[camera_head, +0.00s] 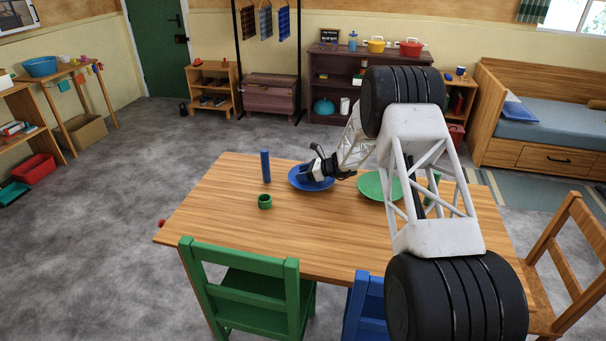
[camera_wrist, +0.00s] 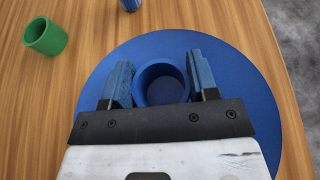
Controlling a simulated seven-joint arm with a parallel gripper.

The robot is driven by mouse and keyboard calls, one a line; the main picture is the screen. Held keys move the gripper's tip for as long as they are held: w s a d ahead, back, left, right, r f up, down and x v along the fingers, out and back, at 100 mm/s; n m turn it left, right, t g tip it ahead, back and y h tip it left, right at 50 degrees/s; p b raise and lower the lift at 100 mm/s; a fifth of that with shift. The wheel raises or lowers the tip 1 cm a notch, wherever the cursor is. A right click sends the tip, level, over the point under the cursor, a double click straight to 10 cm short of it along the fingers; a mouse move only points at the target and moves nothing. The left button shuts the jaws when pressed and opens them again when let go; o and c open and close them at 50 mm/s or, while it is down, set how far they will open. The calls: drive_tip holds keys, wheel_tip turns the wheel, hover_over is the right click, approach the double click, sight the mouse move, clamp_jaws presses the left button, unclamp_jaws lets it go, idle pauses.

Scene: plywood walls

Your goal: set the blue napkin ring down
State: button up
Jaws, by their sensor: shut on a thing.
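The blue napkin ring (camera_wrist: 161,82) is between the two fingers of my gripper (camera_wrist: 161,84) in the wrist view, with its round opening facing the camera. My gripper is shut on it. Both are over a blue plate (camera_wrist: 240,110); I cannot tell whether the ring touches the plate. In the head view my gripper (camera_head: 318,172) is over the blue plate (camera_head: 299,182) on the wooden table, and the ring is hard to make out there.
A green napkin ring (camera_wrist: 45,36) stands left of the plate, also seen in the head view (camera_head: 265,201). A blue cylinder (camera_head: 265,167) stands upright nearby. A green plate (camera_head: 372,186) lies to the right, partly behind my arm. The table's (camera_head: 215,215) left part is clear.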

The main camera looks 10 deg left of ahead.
drive_tip(key=shift+f, duration=0.1)
drive_tip(key=o, duration=0.6)
drive_tip(key=shift+o, duration=0.2)
drive_tip(key=v, duration=1.2)
idle(0.7)
